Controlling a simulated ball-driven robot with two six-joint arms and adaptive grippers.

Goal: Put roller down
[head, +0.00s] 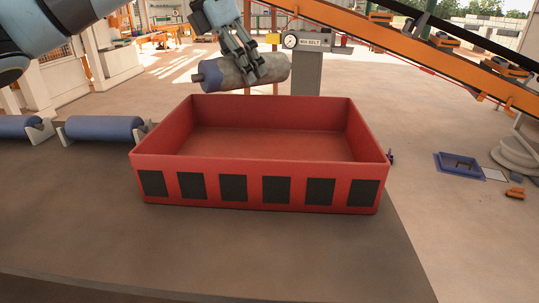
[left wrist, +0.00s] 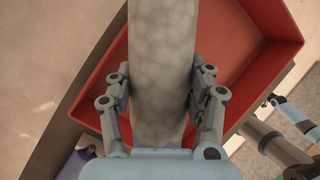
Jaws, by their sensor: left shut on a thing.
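The grey, mottled roller (head: 225,75) with a dark blue left end is held above the far edge of the red crate in the head view. My left gripper (head: 255,72) is shut on it around its middle. In the left wrist view the roller (left wrist: 162,60) runs between the two fingers of my left gripper (left wrist: 163,105). The red crate (head: 260,193) stands on the brown table and looks empty, though its near inner floor is hidden by the front wall. My right gripper is not in the head view; a blue-grey arm part shows at right in the wrist view.
Two blue rollers, one of them cut off by the edge (head: 15,127) and one whole (head: 103,128), rest on white holders left of the crate. The table (head: 230,245) is clear in front. A gauge post (head: 305,70) and orange conveyor (head: 400,45) stand behind.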

